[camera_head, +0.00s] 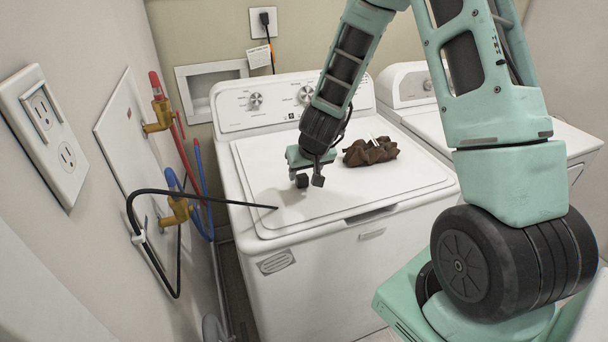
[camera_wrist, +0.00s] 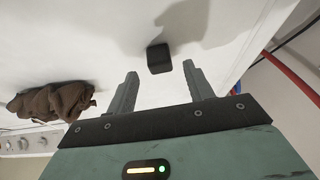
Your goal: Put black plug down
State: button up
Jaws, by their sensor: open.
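The black plug, a small dark block (camera_wrist: 159,58), shows in the wrist view against the white washer lid. It is just beyond and between my gripper's two fingertips, with gaps on both sides. My gripper (camera_wrist: 160,72) is open, its grey-green fingers spread apart. In the head view, my gripper (camera_head: 310,181) is low over the middle of the washer lid (camera_head: 275,165), pointing down. There I cannot clearly tell the plug from the dark fingertips. Whether the plug rests fully on the lid is hard to tell.
A crumpled brown cloth (camera_head: 370,151) lies on the lid to the right of my gripper. A black cord (camera_head: 215,201) reaches from the left wall over the lid's left side. Red and blue hoses (camera_head: 206,205) hang at left.

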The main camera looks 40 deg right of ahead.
jog(key=p+v, duration=0.2)
jog(key=v, duration=0.7)
jog(key=s+a+r+n+g+y, duration=0.1)
jog(key=s+a+r+n+y, duration=0.2)
jog(key=a, duration=0.7)
jog(key=s+a+r+n+g+y, duration=0.1)
jog(key=s+a+r+n, duration=0.1)
jog(key=s+a, duration=0.5)
jog(key=s+a+r+n+g+h, duration=0.1)
jog(key=s+a+n, duration=0.2)
jog(key=s, duration=0.4)
jog(key=s+a+r+n+g+h, duration=0.1)
jog(key=s+a+r+n+g, duration=0.1)
jog(key=s, duration=0.5)
jog(key=a+n, duration=0.1)
jog(key=a, duration=0.1)
jog(key=shift+s+a, duration=0.3)
jog(key=shift+r, duration=0.15)
notch_tip(320, 180, down, 2)
jog(key=shift+f+b, duration=0.15)
jog(key=shift+b, duration=0.75)
